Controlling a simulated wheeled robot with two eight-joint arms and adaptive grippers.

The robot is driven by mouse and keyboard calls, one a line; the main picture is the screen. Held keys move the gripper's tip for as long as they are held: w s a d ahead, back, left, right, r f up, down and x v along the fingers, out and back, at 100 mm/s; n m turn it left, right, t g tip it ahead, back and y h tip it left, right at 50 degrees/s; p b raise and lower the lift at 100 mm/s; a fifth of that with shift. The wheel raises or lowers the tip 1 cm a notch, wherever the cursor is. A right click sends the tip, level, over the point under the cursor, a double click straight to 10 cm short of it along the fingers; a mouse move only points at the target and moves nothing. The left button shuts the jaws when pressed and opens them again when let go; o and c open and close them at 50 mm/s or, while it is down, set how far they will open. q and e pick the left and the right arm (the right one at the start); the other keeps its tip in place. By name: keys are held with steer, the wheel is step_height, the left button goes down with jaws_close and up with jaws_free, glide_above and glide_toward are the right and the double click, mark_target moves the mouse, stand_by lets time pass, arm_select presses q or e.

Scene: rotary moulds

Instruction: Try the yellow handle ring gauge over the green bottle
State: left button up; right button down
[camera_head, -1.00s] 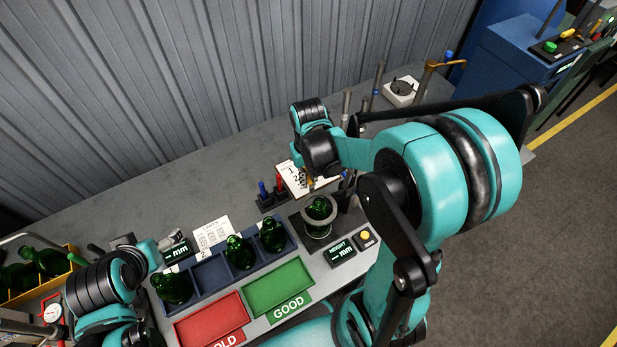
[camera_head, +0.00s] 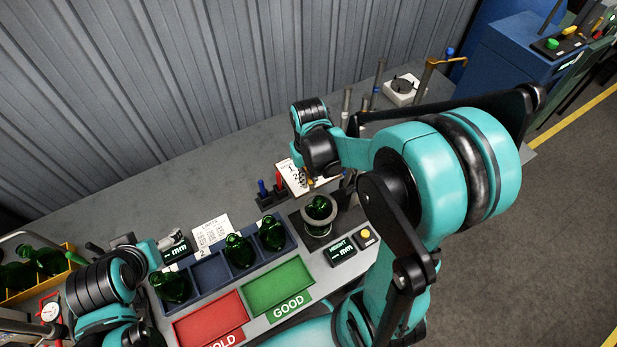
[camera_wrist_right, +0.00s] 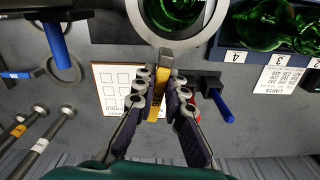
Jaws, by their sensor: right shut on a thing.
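The green bottle (camera_head: 319,208) stands in a dark round holder on the bench. A grey ring (camera_head: 318,226) surrounds it; I cannot tell whether this is the gauge's ring or the holder's rim. The bottle shows inside that ring in the right wrist view (camera_wrist_right: 176,10). My right gripper (camera_wrist_right: 158,78) is shut on the yellow handle (camera_wrist_right: 156,98) of the ring gauge. The handle's grey end reaches the ring's near edge in that view. In the head view the right gripper (camera_head: 310,182) is just behind the bottle. My left gripper (camera_head: 158,250) is at the left, its fingers unclear.
A blue tray (camera_head: 209,272) with several compartments holds green bottles. Red (camera_head: 212,318) and green (camera_head: 280,287) trays lie in front. A height display (camera_head: 341,250) stands right of them. Blue (camera_wrist_right: 55,45) and red (camera_head: 280,180) handled gauges and upright posts (camera_head: 347,103) stand near the right gripper.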

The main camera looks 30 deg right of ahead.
steer(key=shift+f+b, duration=2.4)
steer(key=shift+f, duration=0.3)
stand_by(0.6)
steer(key=shift+r, duration=0.15)
stand_by(1.3)
steer(key=shift+r+p, duration=1.8)
steer(key=shift+r, duration=0.35)
steer(key=shift+r+p, duration=1.75)
steer(key=shift+r, duration=0.5)
steer(key=shift+r, duration=0.1)
steer(key=shift+r+p, duration=1.7)
steer(key=shift+r, duration=0.45)
